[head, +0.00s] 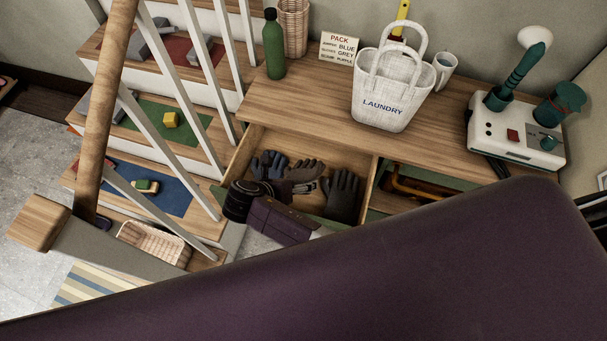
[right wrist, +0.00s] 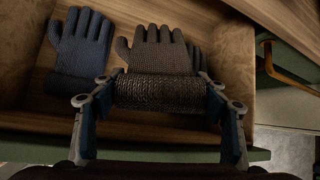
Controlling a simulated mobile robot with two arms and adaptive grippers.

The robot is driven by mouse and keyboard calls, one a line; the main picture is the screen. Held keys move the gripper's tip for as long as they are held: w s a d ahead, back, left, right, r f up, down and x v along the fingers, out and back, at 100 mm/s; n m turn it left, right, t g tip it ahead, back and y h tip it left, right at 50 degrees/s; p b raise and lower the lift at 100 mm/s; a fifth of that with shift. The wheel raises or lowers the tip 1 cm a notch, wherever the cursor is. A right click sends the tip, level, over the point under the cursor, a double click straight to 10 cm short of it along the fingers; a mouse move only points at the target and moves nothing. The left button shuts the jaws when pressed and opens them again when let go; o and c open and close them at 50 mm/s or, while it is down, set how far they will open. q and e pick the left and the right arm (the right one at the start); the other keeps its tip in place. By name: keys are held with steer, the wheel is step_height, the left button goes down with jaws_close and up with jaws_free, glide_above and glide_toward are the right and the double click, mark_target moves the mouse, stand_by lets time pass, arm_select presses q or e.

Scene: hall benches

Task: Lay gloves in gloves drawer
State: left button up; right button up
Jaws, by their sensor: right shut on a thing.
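The gloves drawer (head: 318,148) is pulled open under the bench top, and its wooden inside also shows in the right wrist view (right wrist: 25,60). A blue glove (head: 268,164) lies in it at the left, clear also in the right wrist view (right wrist: 82,45). A dark grey glove (head: 343,193) lies at the right. My right gripper (right wrist: 160,92) is shut on the cuff of a grey-brown glove (right wrist: 155,52), between those two and over the drawer. I cannot tell whether the held glove touches the drawer floor. My left gripper is not in view.
A white laundry basket (head: 385,112), a sign (head: 338,48), a green bottle (head: 273,48), a mug (head: 444,66) and a white device (head: 515,135) stand on the bench top (head: 310,98). A stair railing (head: 105,100) is at the left. An open compartment (head: 425,180) lies right of the drawer.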

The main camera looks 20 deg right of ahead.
mark_target(303, 177)
steer(key=d, duration=0.1)
steer(key=w+d+p, duration=0.1)
steer(key=w+d, duration=0.1)
steer(key=shift+w+d+r+p, duration=0.2)
steer(key=shift+r+p, duration=0.1)
steer(key=shift+p, duration=0.1)
steer(key=shift+a+f, duration=0.15)
steer(key=shift+f, duration=0.7)
steer(key=shift+f, duration=0.6)
steer(key=o, duration=1.2)
steer(key=shift+c, duration=0.2)
